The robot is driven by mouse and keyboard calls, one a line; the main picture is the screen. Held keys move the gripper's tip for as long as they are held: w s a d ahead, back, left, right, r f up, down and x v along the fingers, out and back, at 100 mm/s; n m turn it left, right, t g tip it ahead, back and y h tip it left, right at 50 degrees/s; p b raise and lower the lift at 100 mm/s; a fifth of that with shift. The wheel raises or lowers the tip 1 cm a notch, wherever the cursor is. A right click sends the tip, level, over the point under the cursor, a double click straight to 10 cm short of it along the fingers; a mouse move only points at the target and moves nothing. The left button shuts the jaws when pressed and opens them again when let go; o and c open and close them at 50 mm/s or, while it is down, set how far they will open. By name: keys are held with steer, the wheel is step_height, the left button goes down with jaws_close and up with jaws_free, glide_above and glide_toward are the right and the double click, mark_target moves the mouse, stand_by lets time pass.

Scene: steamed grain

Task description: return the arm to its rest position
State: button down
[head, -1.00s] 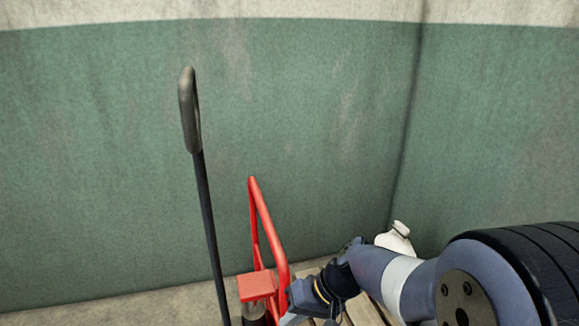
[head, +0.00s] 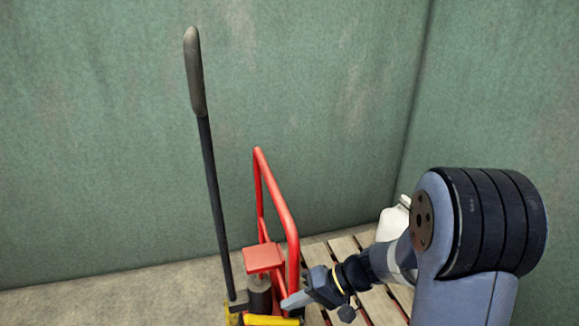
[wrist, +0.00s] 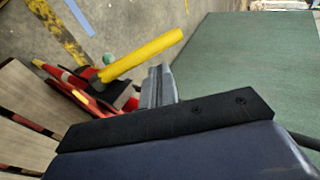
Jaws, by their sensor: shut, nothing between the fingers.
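My arm (head: 460,270) is blue-grey with a black ribbed joint and stands at the lower right of the head view, bent down and to the left. My gripper (head: 288,303) is at its low left end, in front of the red pallet jack. In the wrist view my gripper (wrist: 157,85) shows as narrow grey fingers, shut and empty. It appears next to a yellow bar there; I cannot tell whether they touch.
A red pallet jack (head: 281,205) and an upright black lever (head: 210,170) stand close to my gripper. A wooden pallet (head: 345,249) with a white sack-like object (head: 391,224) lies behind my arm. The yellow bar (wrist: 145,54) crosses the wrist view. Green walls (head: 310,90) meet at the right.

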steer(key=shift+w+d+r+y, duration=0.1)
steer(key=shift+w+d+y, duration=0.05)
steer(key=shift+d+y, duration=0.45)
steer(key=shift+a, duration=0.2)
